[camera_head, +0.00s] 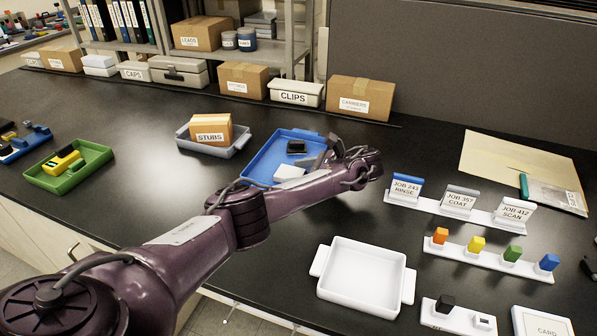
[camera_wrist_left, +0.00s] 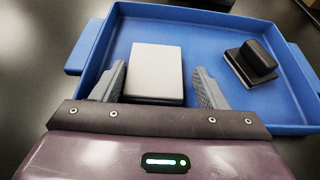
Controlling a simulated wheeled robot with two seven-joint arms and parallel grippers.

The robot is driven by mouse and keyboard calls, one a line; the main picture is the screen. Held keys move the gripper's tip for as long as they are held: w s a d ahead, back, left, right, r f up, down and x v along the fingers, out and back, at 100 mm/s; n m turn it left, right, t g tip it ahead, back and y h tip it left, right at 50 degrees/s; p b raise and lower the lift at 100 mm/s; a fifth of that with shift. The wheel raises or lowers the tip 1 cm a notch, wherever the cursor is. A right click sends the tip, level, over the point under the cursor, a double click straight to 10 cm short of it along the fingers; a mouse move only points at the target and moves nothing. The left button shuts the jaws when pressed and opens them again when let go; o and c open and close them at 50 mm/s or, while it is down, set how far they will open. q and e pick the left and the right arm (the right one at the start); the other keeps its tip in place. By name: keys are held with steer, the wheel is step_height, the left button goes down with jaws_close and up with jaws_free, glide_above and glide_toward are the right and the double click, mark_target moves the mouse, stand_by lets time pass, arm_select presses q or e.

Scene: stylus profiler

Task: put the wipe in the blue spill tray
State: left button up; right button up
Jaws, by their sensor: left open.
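The blue spill tray (camera_head: 262,163) stands on the black bench near the middle of the head view. The wipe, a white flat block (camera_head: 289,172), lies inside it; it also shows in the left wrist view (camera_wrist_left: 156,62). My left gripper (camera_wrist_left: 159,70) is open, with one finger on each side of the wipe. A gap shows between the wipe and the right finger; I cannot tell whether the left finger touches it. In the head view my left forearm covers the tray's near right part. My right gripper is not seen.
A black block with a raised grip (camera_wrist_left: 250,62) sits in the blue tray to the right of the wipe. A grey tray with a STUBS box (camera_head: 211,135) stands to the left. A white tray (camera_head: 361,275) and a JOB card rack (camera_head: 455,211) are to the right.

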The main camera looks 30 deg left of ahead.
arm_select(q)
steer(key=shift+s+f, duration=0.25)
steer(key=shift+f, duration=0.3)
steer(key=shift+r, duration=0.2)
steer(key=v, duration=0.2)
steer(key=p+v, duration=0.1)
steer(key=v, duration=0.1)
steer(key=p+v, duration=0.1)
steer(key=v, duration=0.1)
steer(key=shift+w+a+r, duration=0.2)
steer(key=shift+w+r, duration=0.1)
steer(key=shift+r, duration=0.05)
steer(key=v, duration=0.4)
steer(key=shift+d+b, duration=0.3)
steer(key=shift+d, duration=0.15)
steer(key=shift+v, duration=0.75)
